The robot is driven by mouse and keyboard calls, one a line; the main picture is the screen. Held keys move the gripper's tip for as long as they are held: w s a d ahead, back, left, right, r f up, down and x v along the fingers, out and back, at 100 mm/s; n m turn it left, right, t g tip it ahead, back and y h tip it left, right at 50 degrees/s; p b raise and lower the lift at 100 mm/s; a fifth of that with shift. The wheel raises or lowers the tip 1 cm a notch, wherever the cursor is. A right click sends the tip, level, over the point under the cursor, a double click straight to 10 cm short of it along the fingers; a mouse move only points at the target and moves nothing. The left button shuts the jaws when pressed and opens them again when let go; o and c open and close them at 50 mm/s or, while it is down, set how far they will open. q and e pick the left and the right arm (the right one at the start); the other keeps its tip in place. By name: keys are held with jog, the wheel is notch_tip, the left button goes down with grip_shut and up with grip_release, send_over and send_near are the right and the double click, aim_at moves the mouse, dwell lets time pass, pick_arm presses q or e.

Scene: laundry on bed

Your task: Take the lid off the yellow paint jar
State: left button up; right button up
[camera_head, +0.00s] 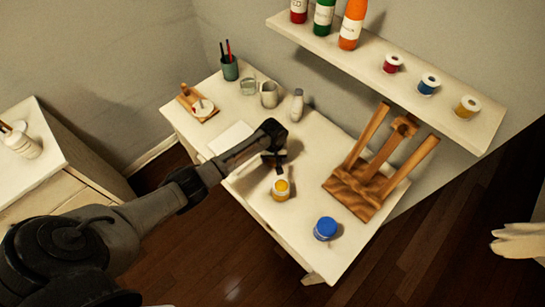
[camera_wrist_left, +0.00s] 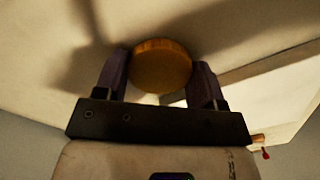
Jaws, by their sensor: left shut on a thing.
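The yellow paint jar (camera_head: 281,194) stands upright near the front edge of the white table, and yellow shows at its top. My left gripper (camera_head: 275,163) reaches in from the left, its dark fingers just above and behind the jar in the head view. In the left wrist view my left gripper (camera_wrist_left: 160,82) is shut on a round yellow lid (camera_wrist_left: 160,66), one finger on each side. The lid looks apart from the jar, but the arm and fingers hide most of it in the head view.
A blue-lidded jar (camera_head: 326,228) stands to the right, near the front edge. A wooden easel (camera_head: 365,180) stands behind it. Behind my arm are a mug (camera_head: 269,94), a small bottle (camera_head: 297,105) and a pencil cup (camera_head: 230,69). A shelf (camera_head: 340,56) overhangs the back.

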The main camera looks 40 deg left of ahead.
pick_arm(q)
jog(key=o, duration=0.6)
jog(key=shift+s+f, duration=0.3)
jog(key=shift+f, duration=0.45)
jog(key=shift+o, duration=0.7)
jog(key=shift+w, duration=0.15)
jog(key=shift+f, duration=0.1)
jog(key=shift+r, duration=0.25)
notch_tip(320, 180, up, 14)
jog(key=p, duration=0.2)
jog(key=shift+w+f, duration=0.15)
jog(key=shift+f, duration=0.05)
